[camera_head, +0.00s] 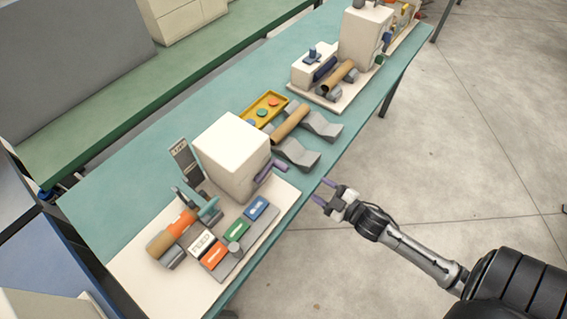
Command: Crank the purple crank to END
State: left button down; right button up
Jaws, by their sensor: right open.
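The purple crank (272,166) sticks out from the right side of a white box-shaped machine (231,150) on the teal table. My right gripper (324,193) is open and empty, at the table's front edge, to the right of the crank and apart from it. A small dark upright sign (186,160) stands at the machine's left; its lettering is too small to read. An END mark cannot be made out. My left gripper is not in view.
A cream base (150,280) holds an orange-and-tan roll (172,236), a FEED label and coloured buttons (236,231). Floor right of the table is clear.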

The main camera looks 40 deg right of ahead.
aim_at(287, 170)
jog(key=shift+n+t+y, duration=0.4)
jog(key=shift+t+y, duration=0.1)
jog(key=shift+y, duration=0.2)
jog(key=w+a, duration=0.1)
jog(key=w, duration=0.3)
jog(key=w+a+r, duration=0.1)
jog(key=w, duration=0.4)
jog(key=w+a, duration=0.2)
jog(key=w, duration=0.2)
jog(key=shift+w+r+b, duration=0.2)
jog(key=shift+r+b, duration=0.1)
jog(key=shift+b, duration=0.1)
jog(key=shift+c, duration=0.5)
grip_shut()
